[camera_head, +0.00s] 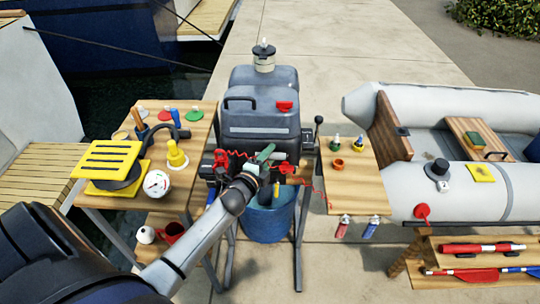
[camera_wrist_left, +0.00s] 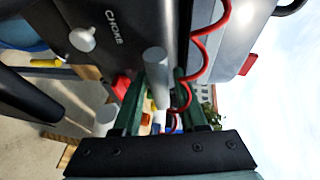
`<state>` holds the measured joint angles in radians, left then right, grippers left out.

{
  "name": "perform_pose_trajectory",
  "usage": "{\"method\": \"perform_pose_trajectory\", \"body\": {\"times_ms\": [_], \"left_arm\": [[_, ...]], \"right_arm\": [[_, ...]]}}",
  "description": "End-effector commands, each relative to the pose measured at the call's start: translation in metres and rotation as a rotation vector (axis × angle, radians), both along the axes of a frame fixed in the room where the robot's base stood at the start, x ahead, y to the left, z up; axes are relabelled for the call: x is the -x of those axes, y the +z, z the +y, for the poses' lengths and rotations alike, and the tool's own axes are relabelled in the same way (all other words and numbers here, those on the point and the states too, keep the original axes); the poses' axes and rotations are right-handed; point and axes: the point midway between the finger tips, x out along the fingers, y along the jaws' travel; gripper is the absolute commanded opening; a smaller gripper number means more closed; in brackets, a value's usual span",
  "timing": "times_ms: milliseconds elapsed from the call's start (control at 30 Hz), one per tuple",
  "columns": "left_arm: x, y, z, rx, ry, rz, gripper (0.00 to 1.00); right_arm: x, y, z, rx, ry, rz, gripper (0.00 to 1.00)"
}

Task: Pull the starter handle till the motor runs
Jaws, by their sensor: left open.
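The dark outboard motor (camera_head: 262,110) stands upright over a blue tub (camera_head: 268,218). My left gripper (camera_head: 265,158) is at the motor's front face, with its green fingers open. In the left wrist view the gripper (camera_wrist_left: 158,82) has a grey cylindrical grip (camera_wrist_left: 155,70) between its fingers. I cannot tell whether this is the starter handle, or whether the fingers touch it. A choke knob (camera_wrist_left: 82,40) is on the dark panel beside it. A red coiled cord (camera_wrist_left: 198,58) hangs near the fingers. My right gripper is not in view.
A small table (camera_head: 362,195) at right carries small bottles. A grey inflatable boat (camera_head: 465,195) lies beyond it.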

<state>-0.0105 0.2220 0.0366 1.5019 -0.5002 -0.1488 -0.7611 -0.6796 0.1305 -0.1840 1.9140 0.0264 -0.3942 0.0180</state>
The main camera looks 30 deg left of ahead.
Motion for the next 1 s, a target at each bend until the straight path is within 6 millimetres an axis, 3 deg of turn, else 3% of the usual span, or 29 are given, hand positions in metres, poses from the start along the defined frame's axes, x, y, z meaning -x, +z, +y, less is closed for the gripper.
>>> {"method": "perform_pose_trajectory", "body": {"times_ms": [367, 767, 1000], "left_arm": [[-0.0057, -0.001, 0.0004, 0.001, -0.001, 0.0, 0.42], [-0.0053, -0.0014, 0.0004, 0.002, 0.0, 0.001, 0.0], [-0.0052, -0.0014, 0.0004, 0.002, 0.0, 0.001, 0.0]], "right_arm": [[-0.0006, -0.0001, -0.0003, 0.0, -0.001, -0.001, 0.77], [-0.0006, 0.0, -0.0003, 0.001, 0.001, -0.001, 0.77], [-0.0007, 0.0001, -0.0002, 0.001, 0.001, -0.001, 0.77]]}}
